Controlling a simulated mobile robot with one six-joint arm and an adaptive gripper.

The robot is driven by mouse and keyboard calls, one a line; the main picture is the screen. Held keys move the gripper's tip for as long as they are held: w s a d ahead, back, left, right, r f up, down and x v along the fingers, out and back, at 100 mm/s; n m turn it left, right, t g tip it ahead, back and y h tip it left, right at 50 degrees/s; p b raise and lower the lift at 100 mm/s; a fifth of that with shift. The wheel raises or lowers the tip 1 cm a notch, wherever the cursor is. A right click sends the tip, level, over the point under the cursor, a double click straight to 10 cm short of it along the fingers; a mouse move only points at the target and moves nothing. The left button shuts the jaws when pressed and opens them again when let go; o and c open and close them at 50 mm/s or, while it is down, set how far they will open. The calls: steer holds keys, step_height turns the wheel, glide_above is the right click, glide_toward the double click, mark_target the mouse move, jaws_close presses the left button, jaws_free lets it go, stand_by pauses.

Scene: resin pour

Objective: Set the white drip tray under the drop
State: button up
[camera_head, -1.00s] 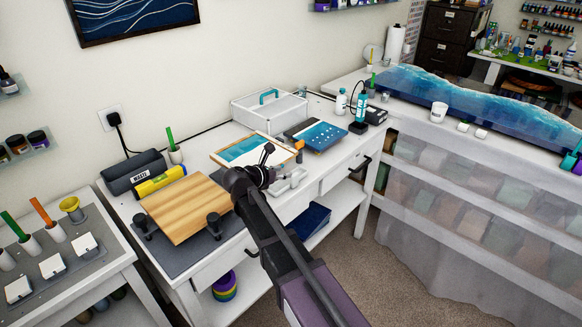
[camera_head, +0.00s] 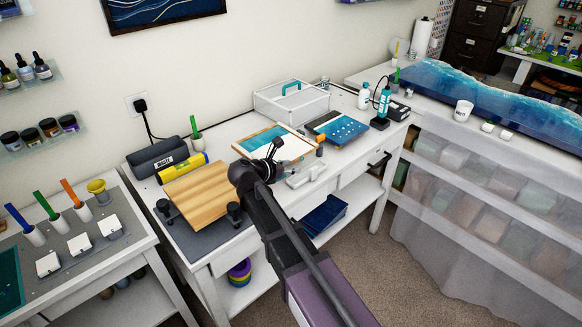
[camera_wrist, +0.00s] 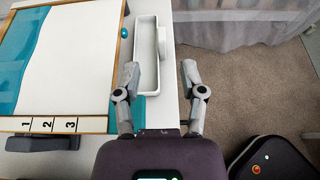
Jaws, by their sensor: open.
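The white drip tray (camera_wrist: 147,65) is a long, narrow open trough with a small block on its right side. It lies by the table's edge, beside a wood-framed teal and white panel (camera_wrist: 75,45). In the head view, the tray (camera_head: 306,178) is just right of my gripper (camera_head: 275,150). A small teal drop (camera_wrist: 124,33) shows at the panel's right edge, left of the tray. My gripper (camera_wrist: 158,75) is open and empty. Its left finger overlaps the tray's near end in the picture, and its right finger is past the table edge. Its height above the tray is unclear.
A strip numbered 1 to 3 (camera_wrist: 50,124) runs along the panel's near edge. A wooden board (camera_head: 200,195) on black clamps lies left of my arm. A clear case (camera_head: 290,103) and a blue panel (camera_head: 336,130) stand behind. Right of the table edge is open carpet (camera_wrist: 240,85).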

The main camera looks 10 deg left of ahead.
steer(key=shift+d, duration=0.1)
steer(key=s+d+f+m+g+y, duration=0.1)
steer(key=s+d+f+m+g, duration=0.25)
steer(key=d+m, duration=0.45)
steer(key=s+d+f+m+g+y, duration=0.1)
steer(key=s+d+f+m+g, duration=0.25)
steer(key=d, duration=0.75)
steer(key=s+d+f+m+g+y, duration=0.2)
steer(key=s+d+m, duration=0.3)
steer(key=m, duration=0.3)
steer(key=s+d+f+m+g+y, duration=0.1)
steer(key=s+d+m+y, duration=0.3)
steer(key=m, duration=0.5)
steer(key=shift+s+d+f+g, duration=0.4)
steer(key=shift+s+d+f, duration=0.2)
steer(key=shift+d+f, duration=0.2)
steer(key=shift+r+p, duration=0.35)
steer(key=shift+r, duration=0.05)
